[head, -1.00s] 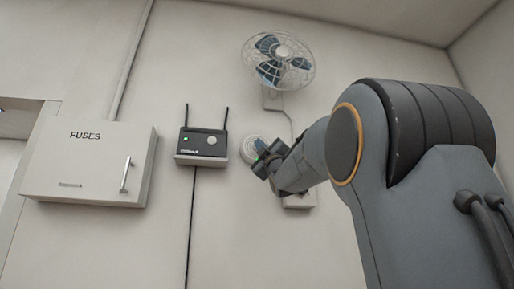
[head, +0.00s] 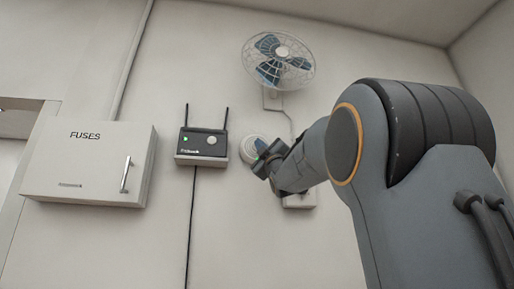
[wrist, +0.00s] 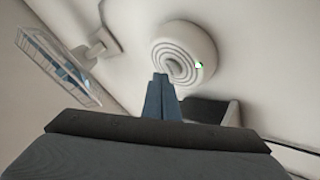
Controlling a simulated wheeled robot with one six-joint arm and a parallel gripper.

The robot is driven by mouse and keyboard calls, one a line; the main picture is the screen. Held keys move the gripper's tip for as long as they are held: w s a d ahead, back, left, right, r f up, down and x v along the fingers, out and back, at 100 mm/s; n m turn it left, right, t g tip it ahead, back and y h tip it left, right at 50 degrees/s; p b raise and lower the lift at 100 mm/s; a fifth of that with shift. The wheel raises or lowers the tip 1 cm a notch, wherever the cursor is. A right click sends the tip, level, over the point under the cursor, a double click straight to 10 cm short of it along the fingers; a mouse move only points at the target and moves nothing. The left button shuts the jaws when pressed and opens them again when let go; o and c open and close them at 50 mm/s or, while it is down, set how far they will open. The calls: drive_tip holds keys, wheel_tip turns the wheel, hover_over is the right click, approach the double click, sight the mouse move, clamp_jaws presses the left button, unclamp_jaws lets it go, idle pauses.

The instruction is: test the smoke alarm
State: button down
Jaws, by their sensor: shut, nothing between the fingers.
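The smoke alarm (head: 248,149) is a round white disc on the wall, partly hidden behind my gripper in the head view. In the wrist view the smoke alarm (wrist: 197,48) shows ring-shaped ridges and a small green light near its right edge. My gripper (head: 261,155) is at the alarm's right side in the head view. In the wrist view my gripper (wrist: 161,77) has its blue fingers together and empty, with the tips overlapping the alarm's lower left part. I cannot tell whether the tips touch it.
A black router (head: 202,142) with two antennas and a green light sits on a small shelf left of the alarm. A caged fan (head: 278,61) is mounted above. A white fuse box (head: 88,163) hangs at the left. A small white box (head: 299,200) is below my gripper.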

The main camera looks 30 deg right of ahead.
idle(0.3)
drive_tip(key=shift+w+d, duration=0.2)
drive_tip(key=shift+w, duration=0.25)
idle(0.4)
drive_tip(key=shift+s+b, duration=0.1)
drive_tip(key=shift+b, duration=0.45)
drive_tip(key=shift+s+a+b, duration=0.15)
drive_tip(key=shift+s+b, duration=0.2)
drive_tip(key=s+a+b, duration=0.1)
drive_tip(key=s+b, duration=0.2)
drive_tip(key=s, duration=0.2)
drive_tip(key=shift+s+a, duration=0.3)
drive_tip(key=shift+s, duration=0.1)
